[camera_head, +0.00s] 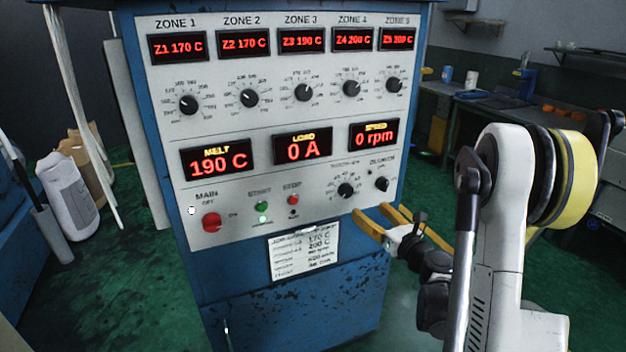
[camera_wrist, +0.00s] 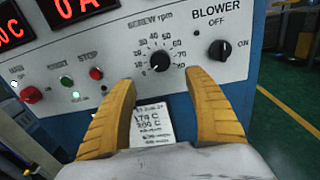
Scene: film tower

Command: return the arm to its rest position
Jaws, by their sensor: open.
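My gripper (camera_head: 378,219) has yellow fingers and is in front of the lower right part of a control cabinet's panel (camera_head: 250,180) in the head view. In the wrist view my gripper (camera_wrist: 162,95) has its two yellow fingers spread apart with nothing between them. The screw rpm knob (camera_wrist: 159,61) is beyond and just above the gap between the fingertips. The blower knob (camera_wrist: 219,50) is above the right finger. I cannot tell the exact distance from fingertips to panel. My arm extends to the right side of the head view.
The blue cabinet (camera_head: 290,310) fills the middle. The red main switch (camera_head: 211,222), green start button (camera_head: 262,206) and red stop button (camera_head: 293,200) are on its panel. A workbench (camera_head: 490,103) stands at the back right. Green floor is open behind.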

